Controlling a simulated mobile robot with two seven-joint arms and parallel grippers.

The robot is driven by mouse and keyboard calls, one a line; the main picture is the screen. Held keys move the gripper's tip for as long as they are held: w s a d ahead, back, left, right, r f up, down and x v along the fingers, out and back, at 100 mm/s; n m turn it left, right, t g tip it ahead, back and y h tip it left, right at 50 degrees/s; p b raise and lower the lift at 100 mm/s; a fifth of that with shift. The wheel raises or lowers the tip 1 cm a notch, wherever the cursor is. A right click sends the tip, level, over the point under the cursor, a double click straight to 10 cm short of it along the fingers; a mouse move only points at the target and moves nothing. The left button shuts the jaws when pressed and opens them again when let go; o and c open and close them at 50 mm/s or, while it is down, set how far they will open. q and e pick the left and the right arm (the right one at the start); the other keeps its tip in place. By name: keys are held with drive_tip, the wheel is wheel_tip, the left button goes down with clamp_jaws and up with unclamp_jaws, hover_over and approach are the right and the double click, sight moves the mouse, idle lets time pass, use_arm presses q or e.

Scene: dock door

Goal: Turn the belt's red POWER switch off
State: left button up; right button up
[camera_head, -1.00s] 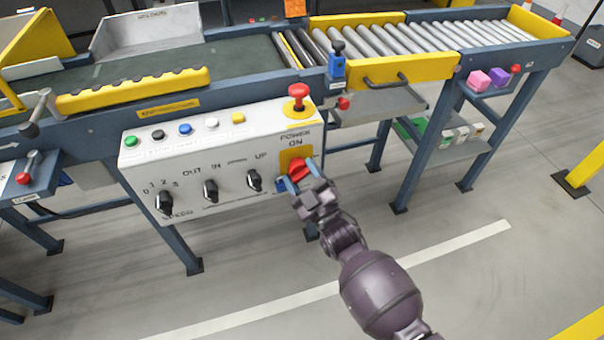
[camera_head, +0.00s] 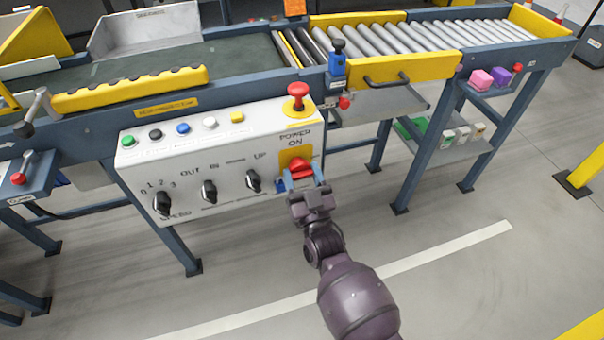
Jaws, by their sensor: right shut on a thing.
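The red POWER switch (camera_head: 301,167) sits on a yellow plate (camera_head: 293,154) at the right end of the white control panel (camera_head: 220,150), under the words POWER and ON. Its red handle lies roughly level across the plate. My right gripper (camera_head: 302,179) comes up from below and is shut on the red handle, with one blue fingertip on each side. The fingers hide the lower part of the switch and plate. My left gripper is not in view.
A red mushroom button (camera_head: 298,92) stands on the panel's top above the switch. Black knobs (camera_head: 253,180) line the panel to the left, with several coloured buttons above. The roller conveyor (camera_head: 400,45) runs behind; the floor in front is clear.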

idle(0.4)
drive_tip(key=o, duration=0.9)
drive_tip(key=shift+f, duration=0.1)
